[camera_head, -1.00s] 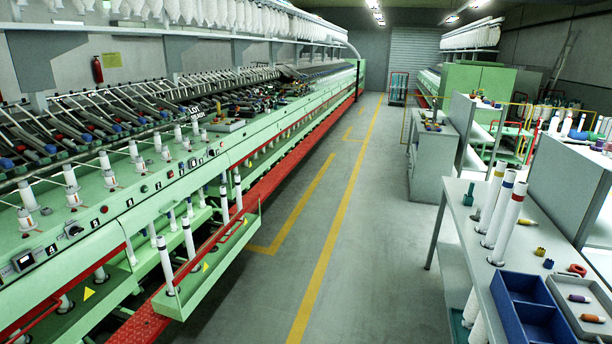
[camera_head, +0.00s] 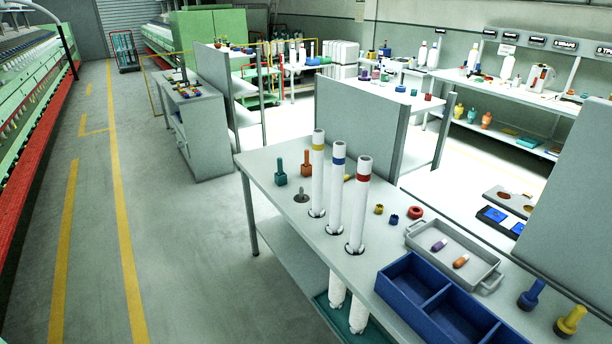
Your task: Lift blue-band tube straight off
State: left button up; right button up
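The blue-band tube (camera_head: 336,190) is a tall white tube with a blue band near its top. It stands upright through a hole in the grey bench (camera_head: 277,227), the middle one of three in a row. A yellow-band tube (camera_head: 317,180) stands to its left and a red-band tube (camera_head: 358,210) to its right, close but apart. White lower ends show below the bench top, above a green tray (camera_head: 345,322). Neither of my grippers is in view.
A blue divided bin (camera_head: 410,290) and a grey tray (camera_head: 440,240) with two small spools lie right of the tubes. Green (camera_head: 280,172) and orange (camera_head: 306,163) pegs stand behind left. A grey panel (camera_head: 360,130) rises behind. Open floor (camera_head: 180,270) lies left of the bench.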

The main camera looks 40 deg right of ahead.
aim_at(339, 154)
jog(key=i+j+z, duration=0.2)
jog(key=i, duration=0.25)
jog(key=i+j+z, duration=0.2)
jog(key=i, duration=0.25)
jog(key=i+j+z, duration=0.15)
jog(key=i, duration=0.25)
